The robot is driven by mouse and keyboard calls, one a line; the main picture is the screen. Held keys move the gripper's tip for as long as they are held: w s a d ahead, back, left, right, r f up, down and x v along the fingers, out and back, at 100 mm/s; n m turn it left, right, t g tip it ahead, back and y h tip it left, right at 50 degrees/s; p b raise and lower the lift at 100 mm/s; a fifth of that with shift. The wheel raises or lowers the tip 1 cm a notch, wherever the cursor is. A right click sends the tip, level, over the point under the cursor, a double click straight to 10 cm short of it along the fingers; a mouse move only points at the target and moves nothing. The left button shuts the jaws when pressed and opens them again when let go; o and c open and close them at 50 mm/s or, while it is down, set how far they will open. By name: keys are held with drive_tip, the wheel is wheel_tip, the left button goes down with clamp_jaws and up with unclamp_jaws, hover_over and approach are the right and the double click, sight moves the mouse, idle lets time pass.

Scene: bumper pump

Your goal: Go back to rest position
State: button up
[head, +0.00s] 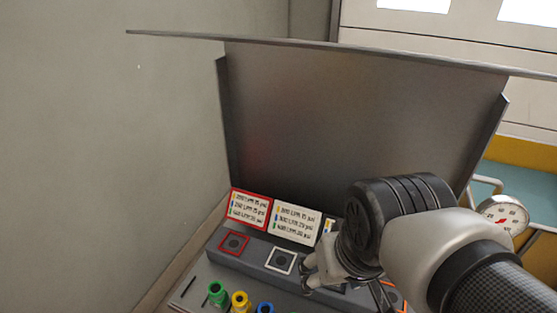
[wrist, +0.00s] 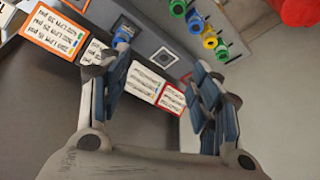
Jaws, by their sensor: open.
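My gripper (head: 308,272) is low over the grey console (head: 215,256) in the head view, partly hidden by my own arm. In the wrist view my gripper (wrist: 158,62) has its two fingers spread wide with nothing between them. A blue fitting (wrist: 124,33) stands in a square socket near the left fingertip; whether they touch I cannot tell. The white-framed socket (wrist: 163,57) shows empty between the fingers, and it also shows in the head view (head: 280,261). The red-framed socket (head: 234,243) is empty.
Green (head: 217,293), yellow (head: 240,301) and blue (head: 265,308) fittings stand along the console's front. Label cards (head: 249,209) line its back, before a tall metal panel (head: 350,120). A pressure gauge (head: 503,215) is at the right. A wall is at the left.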

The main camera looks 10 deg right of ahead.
drive_tip(key=s, duration=0.1)
drive_tip(key=s+a+n, duration=0.1)
drive_tip(key=s, duration=0.1)
drive_tip(key=shift+s+r+t, duration=0.1)
drive_tip(key=shift+s+t, duration=0.05)
drive_tip(key=shift+t, duration=0.15)
